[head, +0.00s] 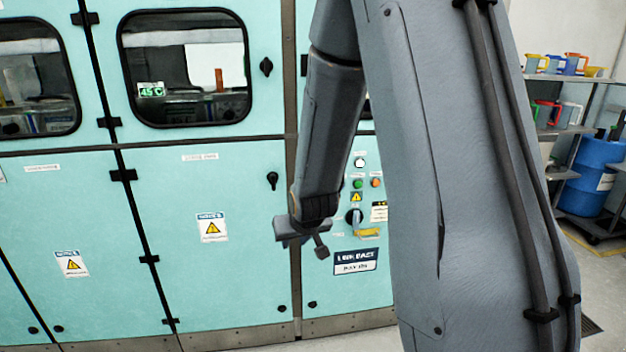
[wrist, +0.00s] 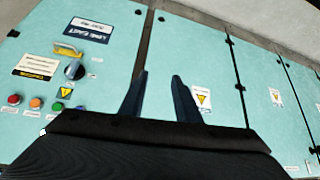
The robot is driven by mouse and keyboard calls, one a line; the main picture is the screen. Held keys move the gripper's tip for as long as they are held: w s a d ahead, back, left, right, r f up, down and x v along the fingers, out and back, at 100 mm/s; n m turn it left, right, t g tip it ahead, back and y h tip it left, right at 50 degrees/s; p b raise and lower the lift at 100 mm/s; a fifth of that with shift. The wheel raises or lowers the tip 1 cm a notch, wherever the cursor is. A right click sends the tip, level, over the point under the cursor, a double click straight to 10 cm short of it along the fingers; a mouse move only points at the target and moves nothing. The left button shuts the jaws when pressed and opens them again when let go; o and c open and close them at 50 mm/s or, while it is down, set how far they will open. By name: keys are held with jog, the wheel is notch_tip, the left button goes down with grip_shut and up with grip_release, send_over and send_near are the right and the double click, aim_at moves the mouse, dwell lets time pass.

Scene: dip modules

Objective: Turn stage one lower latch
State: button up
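A black latch (head: 272,180) sits near the upper right corner of a lower teal door (head: 160,255) in the head view. Its handle points down. Another black latch (head: 266,66) is on the windowed door above. The small labels are too blurred to read. My gripper (head: 303,247) hangs in front of the cabinet, below and right of the lower latch, and appears apart from it. In the wrist view my gripper (wrist: 158,78) has its two fingers spread with nothing between them. I cannot make out the lower latch in the wrist view.
A control panel with a rotary switch (head: 354,216), a yellow handle (head: 368,232) and coloured buttons lies right of the gripper. My arm covers much of the right side. A blue barrel (head: 590,175) and shelves with jugs (head: 560,65) stand at the far right.

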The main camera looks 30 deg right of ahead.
jog(key=w+d+r+m+t+h+p, duration=0.1)
jog(key=w+d+r+t+h+p, duration=0.1)
jog(key=w+d+t, duration=0.3)
jog(key=w+d+r+t+h+p, duration=0.2)
jog(key=w+d+t, duration=0.3)
jog(key=w+d, duration=0.6)
jog(key=w, duration=0.4)
jog(key=shift+w+d+r+m+p, duration=0.15)
jog(key=shift+w+r+m+p, duration=0.2)
jog(key=shift+m, duration=0.05)
jog(key=shift+c, duration=0.2)
grip_shut()
